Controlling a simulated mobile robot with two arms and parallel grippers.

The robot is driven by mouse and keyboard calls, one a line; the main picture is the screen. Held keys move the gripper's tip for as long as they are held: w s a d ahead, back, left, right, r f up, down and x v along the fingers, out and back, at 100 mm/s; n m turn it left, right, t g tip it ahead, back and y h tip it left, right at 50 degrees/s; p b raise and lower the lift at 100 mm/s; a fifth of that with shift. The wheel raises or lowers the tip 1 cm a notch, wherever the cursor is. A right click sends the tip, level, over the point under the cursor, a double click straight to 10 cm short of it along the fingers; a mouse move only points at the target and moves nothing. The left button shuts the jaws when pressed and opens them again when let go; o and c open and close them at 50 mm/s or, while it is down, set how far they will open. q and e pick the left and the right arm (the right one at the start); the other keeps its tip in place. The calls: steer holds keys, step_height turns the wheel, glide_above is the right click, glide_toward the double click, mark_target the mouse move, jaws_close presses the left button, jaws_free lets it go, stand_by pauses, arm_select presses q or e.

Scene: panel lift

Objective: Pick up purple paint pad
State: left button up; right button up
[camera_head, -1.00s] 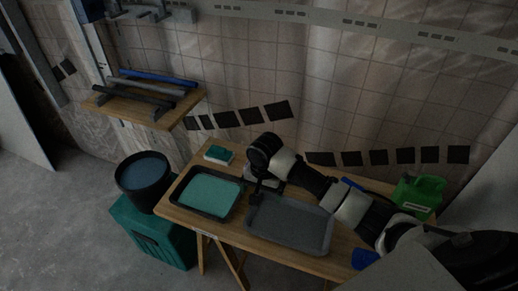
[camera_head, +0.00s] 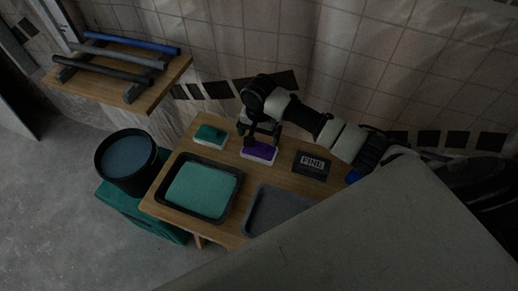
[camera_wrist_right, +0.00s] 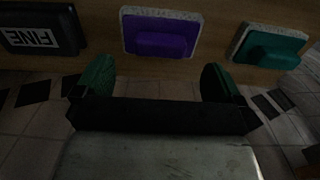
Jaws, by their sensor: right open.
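The purple paint pad (camera_head: 259,151) lies on the wooden table, between a teal pad and a black block marked FINE. It has a pale base and a purple raised grip, and it also shows at the top middle of the right wrist view (camera_wrist_right: 161,36). My right gripper (camera_head: 262,132) is above the purple pad, fingers pointing down, and partly covers it in the head view. In the right wrist view its two green-lined fingers (camera_wrist_right: 158,82) are spread, with nothing between them, and the pad lies beyond their tips. My left gripper is not in view.
The teal pad (camera_head: 210,137) is left of the purple pad, and the FINE block (camera_head: 311,164) is right of it. A black tray with teal paint (camera_head: 172,205) and a grey tray (camera_head: 255,222) lie nearer the front. A dark bucket (camera_head: 103,175) stands left of the table.

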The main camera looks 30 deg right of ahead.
mark_target(259, 144)
step_height(259, 144, down, 4)
steer(key=shift+f, duration=0.75)
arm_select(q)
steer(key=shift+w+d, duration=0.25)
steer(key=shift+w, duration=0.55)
arm_select(e)
steer(key=shift+c, duration=1)
steer(key=c, duration=0.8)
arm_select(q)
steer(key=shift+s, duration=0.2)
arm_select(e)
steer(key=shift+r, duration=0.15)
